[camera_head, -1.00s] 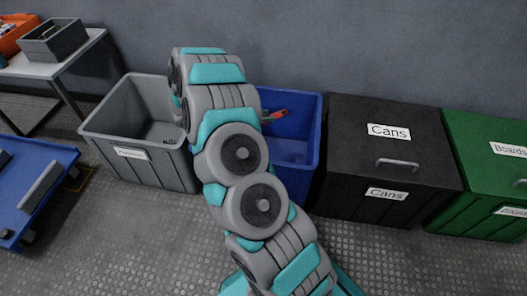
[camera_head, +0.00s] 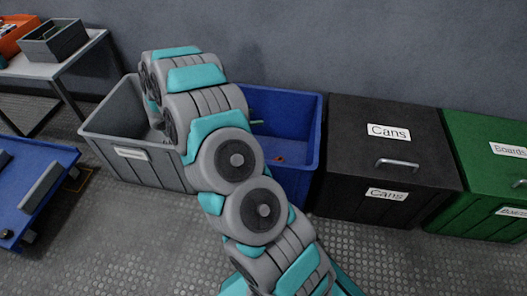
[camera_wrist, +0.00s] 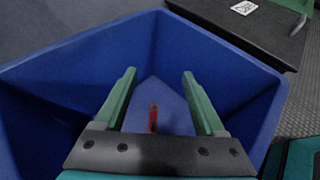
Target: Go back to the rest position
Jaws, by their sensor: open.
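My gripper (camera_wrist: 159,76) is open and empty over the blue bin (camera_wrist: 218,50) in the wrist view, its two green fingers spread apart. A small red object (camera_wrist: 153,119) lies inside the bin, seen between the fingers. In the head view the same red object (camera_head: 279,158) shows low inside the blue bin (camera_head: 316,135). My arm crosses the middle of the head view and hides the bin's left part. Only a small green tip of my gripper shows there beside the arm.
A grey open bin (camera_head: 150,165) stands left of the blue one. A black lidded Cans bin (camera_head: 385,150) and a green Boards bin (camera_head: 490,175) stand to the right. A table (camera_head: 60,65) with trays and a blue cart (camera_head: 50,160) are at left.

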